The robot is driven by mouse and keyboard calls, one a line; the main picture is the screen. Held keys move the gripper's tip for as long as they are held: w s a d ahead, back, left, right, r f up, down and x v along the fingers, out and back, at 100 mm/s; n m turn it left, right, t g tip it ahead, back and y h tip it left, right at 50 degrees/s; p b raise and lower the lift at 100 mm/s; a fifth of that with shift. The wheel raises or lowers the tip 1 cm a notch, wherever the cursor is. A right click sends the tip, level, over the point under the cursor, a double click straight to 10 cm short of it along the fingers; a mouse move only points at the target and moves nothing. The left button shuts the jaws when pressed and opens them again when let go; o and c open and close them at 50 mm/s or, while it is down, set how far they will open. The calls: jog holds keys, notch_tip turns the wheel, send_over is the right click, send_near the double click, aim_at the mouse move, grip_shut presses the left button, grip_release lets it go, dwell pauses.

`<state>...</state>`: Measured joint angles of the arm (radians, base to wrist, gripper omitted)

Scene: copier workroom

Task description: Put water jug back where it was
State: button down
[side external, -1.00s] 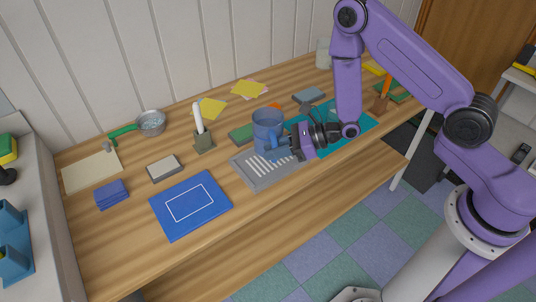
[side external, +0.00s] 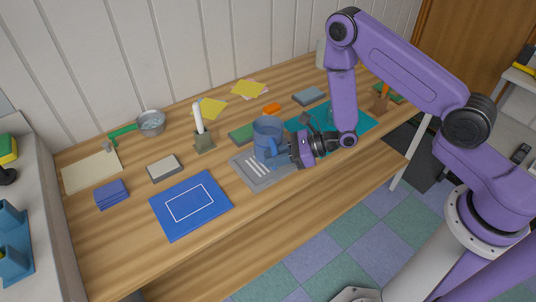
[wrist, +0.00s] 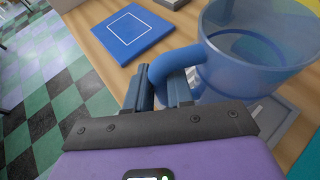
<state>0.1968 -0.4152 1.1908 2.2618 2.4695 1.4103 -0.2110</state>
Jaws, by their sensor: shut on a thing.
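The translucent blue water jug (side external: 266,132) is upright at the grey striped mat (side external: 247,175), covering its back part. I cannot tell whether its base touches the mat. My gripper (side external: 284,152) is at the jug's right side, shut on its handle. In the wrist view, the fingers (wrist: 162,92) close around the blue handle (wrist: 172,62), and the jug's open rim and clear body (wrist: 250,75) fill the upper right. The jug looks empty.
A blue mat with a white rectangle (side external: 190,225) lies to the left, and a teal mat (side external: 362,122) to the right. A holder with a white-handled tool (side external: 204,142) and a green block (side external: 241,133) stand close behind. The wooden table's front strip (side external: 265,208) is clear.

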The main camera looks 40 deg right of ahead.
jog(key=shift+f, duration=0.35)
dwell(0.3)
jog(key=c, duration=0.9)
grip_release()
jog(key=v, duration=1.2)
